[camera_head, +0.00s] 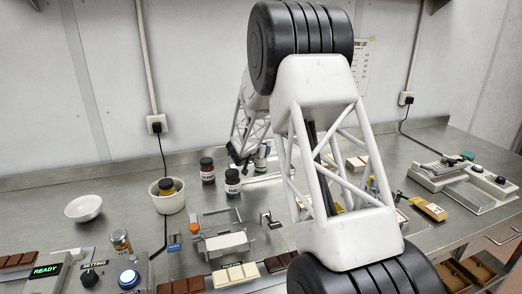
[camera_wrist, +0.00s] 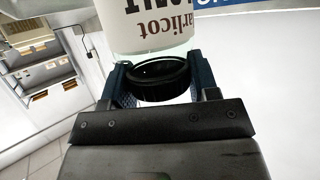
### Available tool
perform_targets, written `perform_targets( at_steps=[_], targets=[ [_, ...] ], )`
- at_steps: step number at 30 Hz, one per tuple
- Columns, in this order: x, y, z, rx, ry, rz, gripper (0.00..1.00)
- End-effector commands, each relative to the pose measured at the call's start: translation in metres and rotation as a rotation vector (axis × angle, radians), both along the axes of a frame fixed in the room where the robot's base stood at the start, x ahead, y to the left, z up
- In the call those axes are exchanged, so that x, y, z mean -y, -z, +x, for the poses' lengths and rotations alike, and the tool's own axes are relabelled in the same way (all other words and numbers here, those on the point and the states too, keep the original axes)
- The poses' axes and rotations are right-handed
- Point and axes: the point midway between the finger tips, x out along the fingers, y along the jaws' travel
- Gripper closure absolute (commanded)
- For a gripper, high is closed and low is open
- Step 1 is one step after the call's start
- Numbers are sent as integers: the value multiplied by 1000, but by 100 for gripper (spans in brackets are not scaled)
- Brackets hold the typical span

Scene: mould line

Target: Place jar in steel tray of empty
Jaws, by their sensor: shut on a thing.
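My gripper (camera_wrist: 160,85) is shut on a jar (camera_wrist: 150,28) by its black ribbed lid, with a blue-lined finger on each side. The jar has a white label with dark lettering, partly cut off by the frame's top edge. In the head view my arm covers much of the middle, and my gripper is small and dark at the far side of the bench, where its grip is hard to make out. I cannot pick out the steel tray for sure in either view.
Two dark jars with black lids, one (camera_head: 207,171) behind the other (camera_head: 232,183), stand left of the arm. A white pot (camera_head: 166,203) and a white bowl (camera_head: 84,208) are farther left. Chocolate moulds and a control panel (camera_head: 88,277) line the front; a machine (camera_head: 470,185) is right.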

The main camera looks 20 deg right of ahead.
Motion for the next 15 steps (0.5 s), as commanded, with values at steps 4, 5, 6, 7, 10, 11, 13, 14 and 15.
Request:
perform_targets(
  at_steps=[4,5,6,7,10,11,13,14,15],
  targets=[
    [0,1,0,0,0,0,30],
    [0,1,0,0,0,0,25],
    [0,1,0,0,0,0,20],
    [0,1,0,0,0,0,20],
    [0,1,0,0,0,0,20],
    [0,1,0,0,0,0,20],
    [0,1,0,0,0,0,20],
    [0,1,0,0,0,0,20],
    [0,1,0,0,0,0,20]
  ],
)
